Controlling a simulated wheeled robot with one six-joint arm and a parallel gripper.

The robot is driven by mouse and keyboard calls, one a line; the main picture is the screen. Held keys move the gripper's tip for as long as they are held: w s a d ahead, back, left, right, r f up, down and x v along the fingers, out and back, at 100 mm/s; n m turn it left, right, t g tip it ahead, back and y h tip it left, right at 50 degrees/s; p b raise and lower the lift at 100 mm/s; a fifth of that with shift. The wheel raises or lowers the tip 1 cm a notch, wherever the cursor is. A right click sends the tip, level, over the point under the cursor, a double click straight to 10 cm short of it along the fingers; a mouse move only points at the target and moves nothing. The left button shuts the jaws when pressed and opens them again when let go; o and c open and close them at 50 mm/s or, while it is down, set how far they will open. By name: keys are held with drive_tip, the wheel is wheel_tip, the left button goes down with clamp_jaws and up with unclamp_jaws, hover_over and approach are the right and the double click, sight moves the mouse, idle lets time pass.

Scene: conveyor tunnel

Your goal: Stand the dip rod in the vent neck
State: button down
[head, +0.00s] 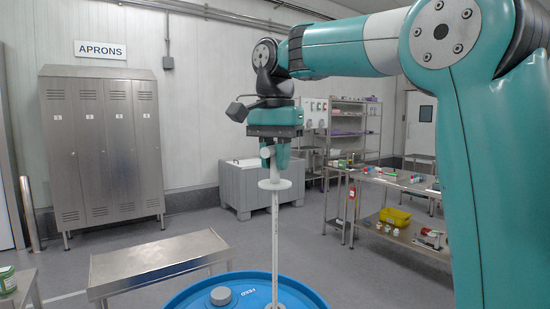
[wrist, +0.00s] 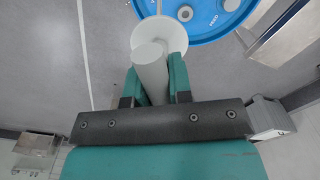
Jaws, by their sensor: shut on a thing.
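My gripper (head: 275,160) is shut on the grey top handle of the dip rod (head: 275,230). The rod hangs upright, with a pale round disc below the fingers and a thin white shaft under it. In the wrist view the handle (wrist: 150,70) sits between the green fingers, and the disc hides most of the shaft. The blue drum (head: 185,296) stands below, with a grey round fitting (head: 221,296) on its top, also visible in the wrist view (wrist: 185,13). The shaft's lower end overlaps the drum top at the frame edge; I cannot tell whether it is in the vent neck.
A steel bench (head: 160,258) stands left of the drum. Steel lockers (head: 103,145) line the back wall. Open floor lies behind the drum.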

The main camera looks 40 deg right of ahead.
drive_tip(key=b, duration=0.4)
hover_over(275, 256)
drive_tip(key=shift+w+d+f, duration=0.15)
drive_tip(key=shift+w+f, duration=0.05)
drive_tip(key=shift+f, duration=0.9)
drive_tip(key=shift+w+d+f, duration=0.1)
drive_tip(key=shift+w+f, duration=0.05)
drive_tip(key=shift+f, duration=0.95)
wheel_tip(275, 256, down, 16)
drive_tip(key=b, duration=1.6)
wheel_tip(275, 256, down, 16)
drive_tip(key=b, duration=1.6)
drive_tip(key=shift+f, duration=0.1)
wheel_tip(275, 256, down, 8)
drive_tip(key=b, duration=0.6)
drive_tip(key=shift+r, duration=0.25)
